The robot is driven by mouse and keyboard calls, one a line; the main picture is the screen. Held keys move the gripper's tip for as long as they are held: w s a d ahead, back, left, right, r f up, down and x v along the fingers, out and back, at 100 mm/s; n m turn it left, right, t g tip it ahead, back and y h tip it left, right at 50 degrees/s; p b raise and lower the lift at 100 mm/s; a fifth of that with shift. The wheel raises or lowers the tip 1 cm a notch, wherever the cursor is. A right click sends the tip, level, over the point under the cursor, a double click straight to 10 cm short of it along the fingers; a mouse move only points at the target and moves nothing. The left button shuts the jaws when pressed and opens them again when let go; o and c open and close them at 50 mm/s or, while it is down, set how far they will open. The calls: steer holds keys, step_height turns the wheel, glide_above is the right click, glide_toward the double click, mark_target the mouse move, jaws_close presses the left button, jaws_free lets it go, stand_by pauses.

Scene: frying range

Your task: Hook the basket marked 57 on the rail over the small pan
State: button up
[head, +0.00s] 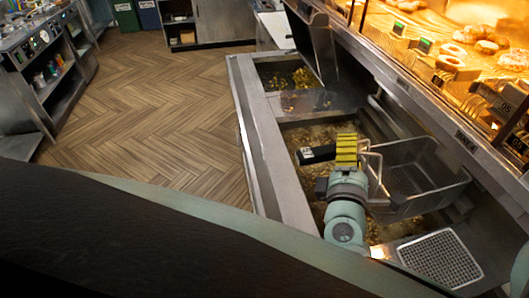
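The wire basket (412,178) is at the right side of the large oil pan (300,132). Its black handle (318,154) points left and carries a small white label that I cannot read clearly. My gripper (346,150), with yellow striped fingers, is across the handle and looks closed on it; the fingertips hide part of the handle. The small pan (285,76) lies farther back, with brownish oil in it. I cannot make out its rail clearly. Whether the basket hangs or is held clear is hard to tell.
A grey metal rim (258,150) runs along the pans' left side. A dark upright panel (322,50) stands beside the small pan. A perforated tray (440,260) is at the front right. A lit food display (460,50) borders the right. The wooden floor (150,120) is clear.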

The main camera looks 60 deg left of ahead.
steer(key=v, duration=0.6)
steer(key=shift+s+d, duration=0.3)
steer(key=shift+s, duration=0.05)
